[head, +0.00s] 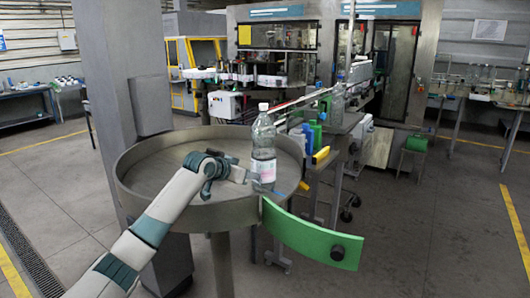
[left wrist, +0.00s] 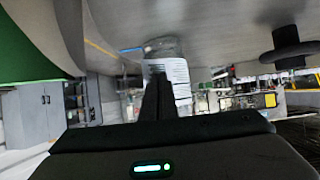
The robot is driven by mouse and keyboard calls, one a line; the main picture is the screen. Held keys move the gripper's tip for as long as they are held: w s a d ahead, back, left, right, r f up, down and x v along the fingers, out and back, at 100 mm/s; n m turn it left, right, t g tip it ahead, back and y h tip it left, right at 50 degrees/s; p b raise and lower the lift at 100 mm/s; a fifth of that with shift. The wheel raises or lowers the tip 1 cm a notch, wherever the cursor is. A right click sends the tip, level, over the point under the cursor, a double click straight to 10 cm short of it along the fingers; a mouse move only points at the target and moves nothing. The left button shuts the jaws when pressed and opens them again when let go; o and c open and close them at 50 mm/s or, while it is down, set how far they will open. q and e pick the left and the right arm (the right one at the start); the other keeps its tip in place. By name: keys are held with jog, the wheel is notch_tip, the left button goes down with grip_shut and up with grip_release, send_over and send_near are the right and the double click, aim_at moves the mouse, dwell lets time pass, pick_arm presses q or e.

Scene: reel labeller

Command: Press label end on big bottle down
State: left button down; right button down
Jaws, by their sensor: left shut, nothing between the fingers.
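The big bottle (head: 263,142) is clear plastic with a white cap and stands upright on the round metal table (head: 150,198), towards its right side. A white and pinkish label (head: 265,171) is on its lower part. My left gripper (head: 250,176) is shut and empty, its tips at the left side of the label; I cannot tell whether they touch. In the left wrist view the shut fingers (left wrist: 158,95) point at the label (left wrist: 179,74), which shows printed lines and partly hides the bottle (left wrist: 163,48). The label end cannot be made out clearly. My right gripper is out of view.
A raised rim runs round the table. A green curved guard (head: 310,238) with a black knob (head: 337,252) is at its front right. The table's left part is bare.

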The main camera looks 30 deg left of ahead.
pick_arm(q)
jog(key=shift+w, duration=0.45)
dwell(0.5)
jog(key=shift+p, duration=0.45)
dwell(1.4)
jog(key=shift+d+p, duration=0.55)
jog(key=shift+d, duration=0.15)
dwell(1.8)
jog(key=shift+s, duration=0.1)
dwell(0.5)
jog(key=shift+s+a+p, duration=0.2)
jog(key=shift+s+p, duration=0.25)
jog(key=shift+s, duration=1)
jog(key=shift+s+a+p, duration=0.2)
jog(key=shift+s+p, duration=0.25)
jog(key=shift+s, duration=1)
jog(key=shift+a, duration=0.1)
